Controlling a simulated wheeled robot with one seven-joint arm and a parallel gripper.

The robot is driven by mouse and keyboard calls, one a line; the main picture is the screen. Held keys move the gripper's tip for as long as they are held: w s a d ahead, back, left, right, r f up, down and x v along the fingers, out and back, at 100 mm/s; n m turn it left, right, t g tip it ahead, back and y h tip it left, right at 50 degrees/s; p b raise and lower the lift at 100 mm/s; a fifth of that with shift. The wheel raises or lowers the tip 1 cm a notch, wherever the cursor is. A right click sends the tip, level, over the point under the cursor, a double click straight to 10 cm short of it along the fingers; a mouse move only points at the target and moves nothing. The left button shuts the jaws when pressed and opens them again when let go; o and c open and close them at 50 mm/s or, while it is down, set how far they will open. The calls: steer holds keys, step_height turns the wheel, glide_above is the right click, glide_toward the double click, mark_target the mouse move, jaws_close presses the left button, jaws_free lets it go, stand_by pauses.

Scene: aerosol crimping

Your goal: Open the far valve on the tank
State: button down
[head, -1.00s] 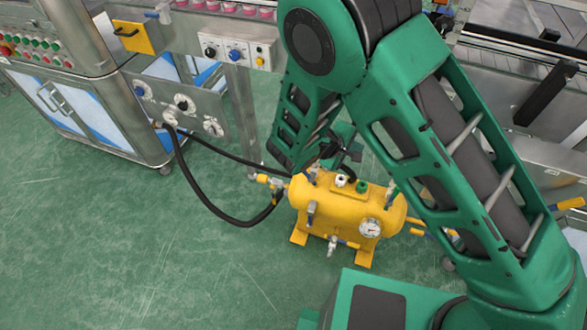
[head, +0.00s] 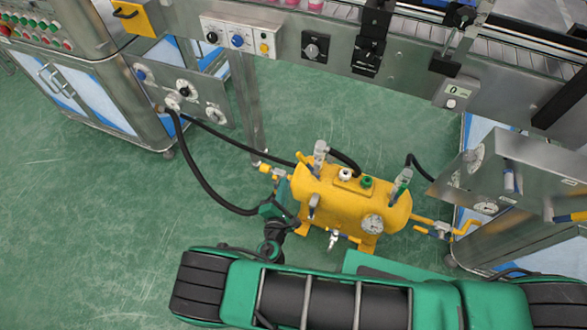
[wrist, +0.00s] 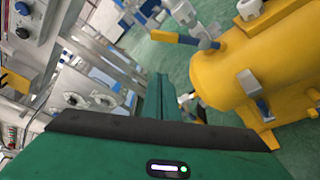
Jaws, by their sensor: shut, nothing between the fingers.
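The yellow tank (head: 338,203) stands on the floor in the middle of the head view; its left part fills the right of the wrist view (wrist: 245,65). The farthest-back valve on it in the head view has an upright grey body (head: 320,152); its open or closed state is too small to tell. Another valve (head: 400,185) stands at the tank's upper right, and a yellow-handled valve (head: 275,173) is on its left end.
A black hose (head: 200,186) runs from the left cabinet panel (head: 190,95) to the tank's left side. A pressure gauge (head: 372,224) is on the tank's front. A conveyor frame (head: 420,60) stands behind. Open green floor (head: 100,230) lies to the left.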

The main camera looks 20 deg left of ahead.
steer(key=w+d, duration=0.1)
steer(key=w, duration=0.8)
steer(key=shift+r, duration=0.25)
steer(key=shift+d, duration=0.1)
stand_by(0.4)
